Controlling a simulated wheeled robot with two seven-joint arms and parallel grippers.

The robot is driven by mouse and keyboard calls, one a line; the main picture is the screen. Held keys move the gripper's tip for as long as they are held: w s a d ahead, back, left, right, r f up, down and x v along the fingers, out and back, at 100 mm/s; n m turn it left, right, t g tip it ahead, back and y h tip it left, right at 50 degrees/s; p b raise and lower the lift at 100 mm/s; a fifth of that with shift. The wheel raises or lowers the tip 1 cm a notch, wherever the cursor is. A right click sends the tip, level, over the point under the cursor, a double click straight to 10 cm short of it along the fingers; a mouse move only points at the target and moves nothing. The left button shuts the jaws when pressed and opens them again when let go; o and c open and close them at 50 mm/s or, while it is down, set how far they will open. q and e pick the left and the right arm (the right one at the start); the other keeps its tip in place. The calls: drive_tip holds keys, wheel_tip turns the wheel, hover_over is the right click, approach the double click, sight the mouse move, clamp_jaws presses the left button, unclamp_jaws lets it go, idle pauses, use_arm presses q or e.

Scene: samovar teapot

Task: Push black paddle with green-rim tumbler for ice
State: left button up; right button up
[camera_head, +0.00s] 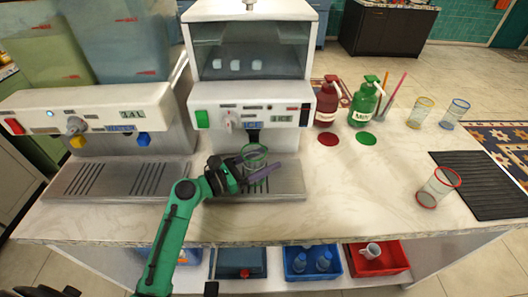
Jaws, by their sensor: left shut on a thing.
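The green-rim tumbler (256,155) is clear glass and stands in front of the ice machine (251,100), above its drip tray (285,184). My left gripper (250,172) is shut on the tumbler, with its dark fingers around the lower part. The black paddle (253,136) hangs under the ICE label, just above and behind the tumbler's rim. I cannot tell whether the rim touches the paddle. Several ice cubes show behind the machine's window.
A drink dispenser (100,120) with coloured taps stands at the left. Red (327,103) and green (365,104) pump bottles stand right of the machine. Yellow-rim (421,113) and blue-rim (454,114) tumblers are behind.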

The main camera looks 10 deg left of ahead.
use_arm(q)
drive_tip(key=shift+s+d, duration=0.1)
drive_tip(key=shift+s, duration=0.4)
idle(0.3)
drive_tip(key=shift+s+r+p, duration=0.1)
drive_tip(key=shift+p, duration=0.2)
drive_tip(key=s+p, duration=0.1)
drive_tip(key=s, duration=0.2)
drive_tip(key=s+d+p, duration=0.1)
drive_tip(key=s, duration=0.1)
drive_tip(key=s+d+p, duration=0.1)
drive_tip(key=s, duration=0.2)
drive_tip(key=shift+s+d, duration=0.15)
drive_tip(key=shift+s, duration=0.2)
drive_tip(key=shift+s+d, duration=0.1)
drive_tip(key=shift+s, duration=0.3)
drive_tip(key=shift+w, duration=0.1)
